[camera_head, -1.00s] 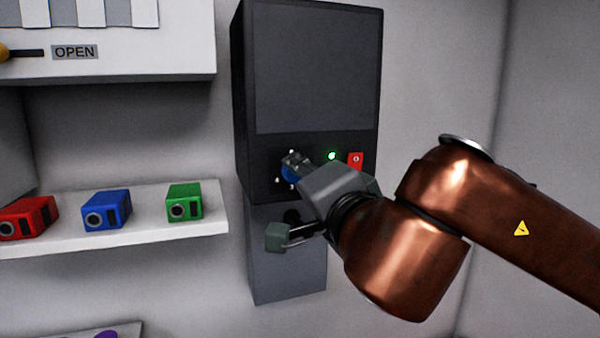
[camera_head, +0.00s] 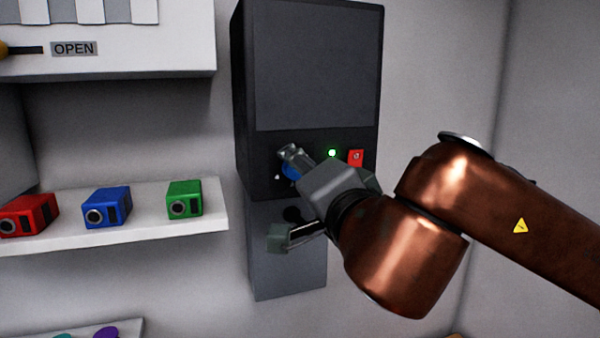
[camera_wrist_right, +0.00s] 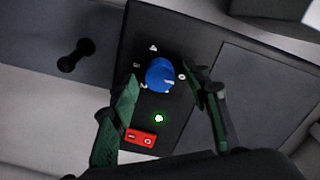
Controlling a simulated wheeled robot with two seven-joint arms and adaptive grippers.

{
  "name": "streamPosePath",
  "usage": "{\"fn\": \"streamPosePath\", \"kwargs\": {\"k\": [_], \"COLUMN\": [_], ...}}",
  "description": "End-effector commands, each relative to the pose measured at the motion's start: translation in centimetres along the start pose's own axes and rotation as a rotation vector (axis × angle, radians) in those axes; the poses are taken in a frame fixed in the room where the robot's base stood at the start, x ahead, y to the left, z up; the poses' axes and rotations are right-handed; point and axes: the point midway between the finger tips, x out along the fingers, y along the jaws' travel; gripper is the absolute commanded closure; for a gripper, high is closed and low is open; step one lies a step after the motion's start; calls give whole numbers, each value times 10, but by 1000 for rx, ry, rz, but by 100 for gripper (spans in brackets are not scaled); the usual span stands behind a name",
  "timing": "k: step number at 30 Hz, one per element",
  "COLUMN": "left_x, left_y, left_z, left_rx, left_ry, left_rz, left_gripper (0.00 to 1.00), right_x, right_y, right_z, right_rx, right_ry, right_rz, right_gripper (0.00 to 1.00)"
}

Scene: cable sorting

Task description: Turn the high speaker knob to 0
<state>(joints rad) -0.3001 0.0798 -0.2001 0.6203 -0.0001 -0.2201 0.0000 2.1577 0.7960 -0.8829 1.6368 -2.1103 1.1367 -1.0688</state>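The tall dark speaker (camera_head: 315,70) is fixed on the wall, with a blue round knob (camera_head: 290,173) low on its front. In the right wrist view the knob (camera_wrist_right: 160,75) shows a white pointer mark at its lower right and small white marks around it. My right gripper (camera_head: 290,157) is at the knob and partly hides it in the head view. In the wrist view its two green fingers (camera_wrist_right: 162,76) are apart, one on each side of the knob, with visible gaps. My left gripper is not in view.
A green light (camera_head: 332,153) and a red switch (camera_head: 356,158) sit right of the knob. A grey box (camera_head: 287,270) is below the speaker. An OPEN label (camera_head: 74,49) is at upper left.

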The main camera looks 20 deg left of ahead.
Motion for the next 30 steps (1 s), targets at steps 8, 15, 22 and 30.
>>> {"fn": "streamPosePath", "kwargs": {"k": [8,15,22,30], "left_x": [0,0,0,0], "left_y": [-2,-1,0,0], "left_z": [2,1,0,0], "left_rx": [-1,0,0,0], "left_ry": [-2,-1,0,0], "left_rz": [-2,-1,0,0], "left_gripper": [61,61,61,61], "right_x": [-2,-36,-84,-116], "right_y": [0,-1,0,0], "right_z": [0,-1,0,0], "right_rx": [0,-2,-2,0], "right_ry": [0,1,1,1], "right_rz": [0,-3,-2,0], "right_gripper": [56,56,56,56]}}
